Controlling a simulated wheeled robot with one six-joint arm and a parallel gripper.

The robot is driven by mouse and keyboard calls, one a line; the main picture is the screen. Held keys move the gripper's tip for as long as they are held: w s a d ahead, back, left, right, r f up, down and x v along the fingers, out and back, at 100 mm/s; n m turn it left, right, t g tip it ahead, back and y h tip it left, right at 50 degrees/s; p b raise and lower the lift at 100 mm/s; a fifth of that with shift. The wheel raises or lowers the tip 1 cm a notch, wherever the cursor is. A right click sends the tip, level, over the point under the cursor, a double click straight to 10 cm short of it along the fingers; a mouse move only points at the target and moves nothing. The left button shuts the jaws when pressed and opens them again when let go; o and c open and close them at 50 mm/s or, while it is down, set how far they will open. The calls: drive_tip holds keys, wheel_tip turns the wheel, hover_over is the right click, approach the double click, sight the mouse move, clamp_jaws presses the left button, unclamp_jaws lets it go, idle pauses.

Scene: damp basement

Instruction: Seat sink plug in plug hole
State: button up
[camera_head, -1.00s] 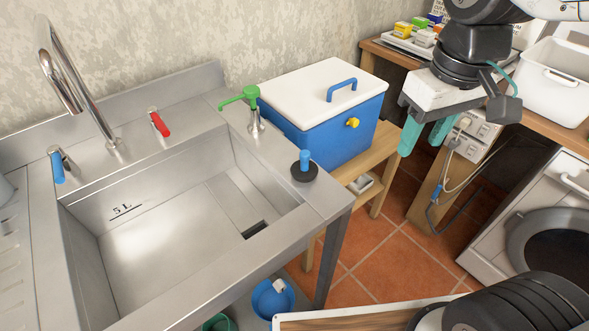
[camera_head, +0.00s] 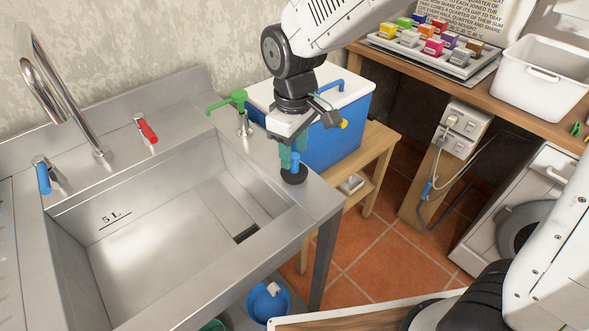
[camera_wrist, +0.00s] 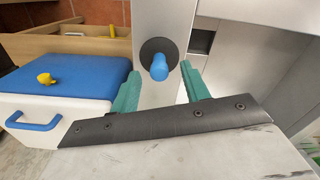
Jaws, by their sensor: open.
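The sink plug is a black disc (camera_head: 293,177) with an upright blue handle (camera_head: 295,160). It sits on the steel rim at the right of the sink. My gripper (camera_head: 289,160) is right over it, open, with teal fingers pointing down. In the wrist view the plug's blue handle (camera_wrist: 159,67) shows between the lines of the two fingers, near their tips; I cannot tell whether they touch. The sink basin (camera_head: 150,240) is empty. A dark rectangular opening (camera_head: 246,235) lies at its right end; no round hole is visible.
A blue-and-white cool box (camera_head: 335,140) stands on a wooden bench close to my gripper. A blue bucket (camera_head: 268,303) is below the sink.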

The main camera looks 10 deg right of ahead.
sight(294, 166)
drive_tip(key=shift+f, duration=1.45)
clamp_jaws()
drive_tip(key=shift+r, duration=0.15)
